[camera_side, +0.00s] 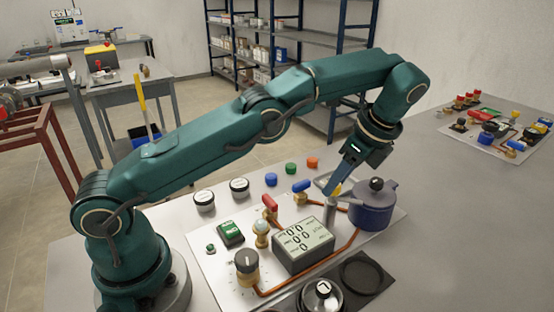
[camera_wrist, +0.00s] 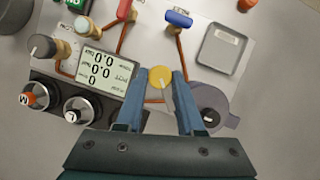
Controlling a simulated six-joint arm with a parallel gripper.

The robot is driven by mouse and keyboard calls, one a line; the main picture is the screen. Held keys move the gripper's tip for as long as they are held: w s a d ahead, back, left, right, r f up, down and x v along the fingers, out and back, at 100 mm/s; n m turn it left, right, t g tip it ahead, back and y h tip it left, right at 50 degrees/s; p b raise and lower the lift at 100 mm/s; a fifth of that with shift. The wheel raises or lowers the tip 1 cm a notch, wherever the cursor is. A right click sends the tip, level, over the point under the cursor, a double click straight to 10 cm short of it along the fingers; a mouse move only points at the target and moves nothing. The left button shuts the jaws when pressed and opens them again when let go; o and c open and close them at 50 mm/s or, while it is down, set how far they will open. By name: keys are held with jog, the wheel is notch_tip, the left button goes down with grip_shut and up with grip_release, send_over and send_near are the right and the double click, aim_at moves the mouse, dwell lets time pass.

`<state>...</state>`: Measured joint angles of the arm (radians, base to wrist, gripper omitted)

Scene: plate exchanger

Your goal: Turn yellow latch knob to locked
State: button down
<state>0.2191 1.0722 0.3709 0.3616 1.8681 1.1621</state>
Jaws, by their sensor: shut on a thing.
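The yellow latch knob (camera_wrist: 160,77) is round with a pale pointer line on its face, seen from above in the wrist view. It sits beside the dark blue pot (camera_wrist: 214,112), left of it in that view. My gripper (camera_wrist: 159,78) has one blue finger on each side of the knob and is shut on it. In the side view the knob (camera_side: 337,190) is mostly hidden by my gripper (camera_side: 334,187), above a grey post (camera_side: 329,214) next to the pot (camera_side: 374,207). Whether the pointer marks locked cannot be read.
The display box (camera_side: 303,246) stands close by, with red (camera_side: 270,203) and blue (camera_side: 302,186) valve handles near it. A grey square tray (camera_wrist: 222,51) lies beyond the knob. Copper pipes run across the panel.

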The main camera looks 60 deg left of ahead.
dwell(0.4)
jog(key=c, duration=0.5)
grip_release()
